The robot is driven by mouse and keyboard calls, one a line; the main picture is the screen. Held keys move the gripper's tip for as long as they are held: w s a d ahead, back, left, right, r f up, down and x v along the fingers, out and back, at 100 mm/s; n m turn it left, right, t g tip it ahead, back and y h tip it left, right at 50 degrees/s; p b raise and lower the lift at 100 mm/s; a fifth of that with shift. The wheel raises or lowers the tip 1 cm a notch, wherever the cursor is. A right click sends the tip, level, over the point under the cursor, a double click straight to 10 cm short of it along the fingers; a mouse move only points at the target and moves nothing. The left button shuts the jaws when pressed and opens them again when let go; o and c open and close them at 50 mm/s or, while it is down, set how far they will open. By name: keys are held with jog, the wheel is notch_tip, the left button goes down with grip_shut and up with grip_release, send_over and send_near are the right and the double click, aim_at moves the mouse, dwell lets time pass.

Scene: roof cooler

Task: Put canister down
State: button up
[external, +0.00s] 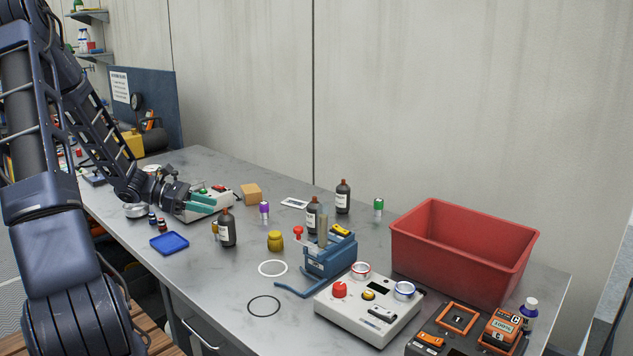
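My gripper (214,202), with teal fingers, reaches in from the left, low over the left part of the table. Its fingertips are close to a dark brown bottle (227,231). Whether they are open or shut, or hold anything, is too small to tell. No canister is clearly seen in the fingers. Several small capped containers could be the canister: one with a purple cap (264,211), one with a green cap (378,209), and a yellowish one (214,230) partly hidden by the brown bottle. All three stand upright on the table (345,262).
A red bin (460,283) stands at the right. A blue rack (330,260) and a white control box (365,322) are near the middle front. Two more brown bottles stand behind the rack. A blue tray (169,243) lies at the front left. A yellow jar (275,241) stands mid-table.

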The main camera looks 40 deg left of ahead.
aim_at(231, 215)
jog(key=shift+x, duration=3.75)
jog(key=shift+s, duration=0.1)
jog(key=shift+f, duration=0.1)
grip_shut()
